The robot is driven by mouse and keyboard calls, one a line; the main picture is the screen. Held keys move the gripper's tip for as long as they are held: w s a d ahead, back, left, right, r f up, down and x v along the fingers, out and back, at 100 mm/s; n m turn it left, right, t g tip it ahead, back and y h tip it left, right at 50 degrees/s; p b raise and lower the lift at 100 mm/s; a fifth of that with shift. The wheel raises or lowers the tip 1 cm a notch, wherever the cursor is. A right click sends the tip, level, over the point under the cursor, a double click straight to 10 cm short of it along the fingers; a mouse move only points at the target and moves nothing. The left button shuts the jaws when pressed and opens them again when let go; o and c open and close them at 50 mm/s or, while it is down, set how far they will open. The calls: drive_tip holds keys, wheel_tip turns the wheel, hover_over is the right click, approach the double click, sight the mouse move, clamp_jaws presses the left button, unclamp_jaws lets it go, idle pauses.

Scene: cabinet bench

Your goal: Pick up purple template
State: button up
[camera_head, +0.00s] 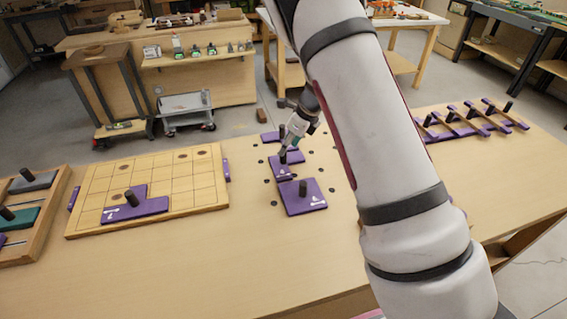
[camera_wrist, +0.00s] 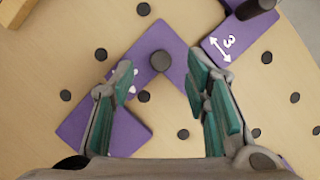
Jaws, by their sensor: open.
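Several purple templates with black knobs lie on the wooden bench. In the wrist view, an angled purple template (camera_wrist: 172,43) has its black knob (camera_wrist: 160,62) between the fingertips of my open gripper (camera_wrist: 160,78). I cannot tell whether the fingers are level with the knob. Another purple template (camera_wrist: 228,50) with a white 3 and an arrow lies at upper right. Purple surface (camera_wrist: 118,137) also shows at lower left, partly behind the left finger. In the head view, my gripper (camera_head: 285,150) is over the middle template (camera_head: 284,170); a larger one (camera_head: 303,203) lies nearer.
A wooden grid board (camera_head: 195,195) with a purple template (camera_head: 150,208) on it stands left. A rack (camera_head: 25,235) with grey and teal pieces is at far left. Purple strips (camera_head: 470,122) with knobs lie at right. Small black dots surround the middle templates.

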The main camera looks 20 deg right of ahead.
sight(290, 160)
drive_tip(key=x, duration=0.5)
drive_tip(key=shift+d, duration=0.1)
drive_tip(key=shift+c, duration=0.4)
clamp_jaws()
